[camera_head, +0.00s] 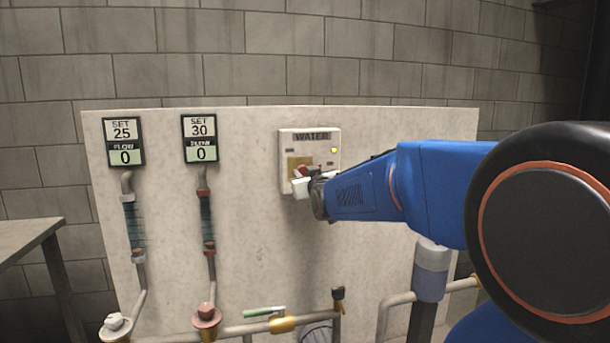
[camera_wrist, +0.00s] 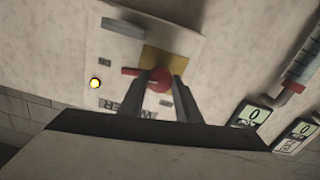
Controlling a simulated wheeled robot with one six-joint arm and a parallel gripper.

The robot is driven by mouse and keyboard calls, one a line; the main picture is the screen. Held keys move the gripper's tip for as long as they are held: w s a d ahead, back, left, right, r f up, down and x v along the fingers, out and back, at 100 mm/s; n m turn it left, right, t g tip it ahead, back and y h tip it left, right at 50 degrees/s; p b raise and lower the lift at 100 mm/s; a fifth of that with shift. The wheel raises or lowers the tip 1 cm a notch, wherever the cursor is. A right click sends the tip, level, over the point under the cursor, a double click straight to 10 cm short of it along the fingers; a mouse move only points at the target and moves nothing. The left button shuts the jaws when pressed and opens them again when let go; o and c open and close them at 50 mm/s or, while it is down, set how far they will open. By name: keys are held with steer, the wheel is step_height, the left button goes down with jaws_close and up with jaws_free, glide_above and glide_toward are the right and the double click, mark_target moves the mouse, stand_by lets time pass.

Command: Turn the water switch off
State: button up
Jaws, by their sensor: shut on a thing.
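The water switch is a white box (camera_head: 298,140) labelled WATER on the pale panel, with a yellow plate (camera_wrist: 152,58) and a red knob (camera_wrist: 160,79) with a handle. A yellow lamp (camera_head: 334,150) glows on the box; it also shows in the wrist view (camera_wrist: 95,83). My gripper (camera_head: 300,181) is at the box front and hides part of the switch. In the wrist view my gripper's fingers (camera_wrist: 162,84) are on either side of the red knob and closed on it. The red handle sticks out to the left there.
Two displays read SET 25 (camera_head: 123,141) and SET 30 (camera_head: 199,138), both with FLOW 0. Pipes with valve knobs (camera_head: 207,316) run below them. A green-handled valve (camera_head: 264,312) sits low in the middle. A table (camera_head: 30,238) stands at the left.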

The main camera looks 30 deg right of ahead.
steer(key=n, duration=0.4)
steer(key=shift+n, duration=0.3)
steer(key=n, duration=0.3)
steer(key=shift+n, duration=0.3)
steer(key=n, duration=0.4)
steer(key=shift+n, duration=1.9)
steer(key=o, duration=1.1)
steer(key=shift+c, duration=0.2)
steer(key=v, duration=1.7)
steer(key=shift+s, duration=0.25)
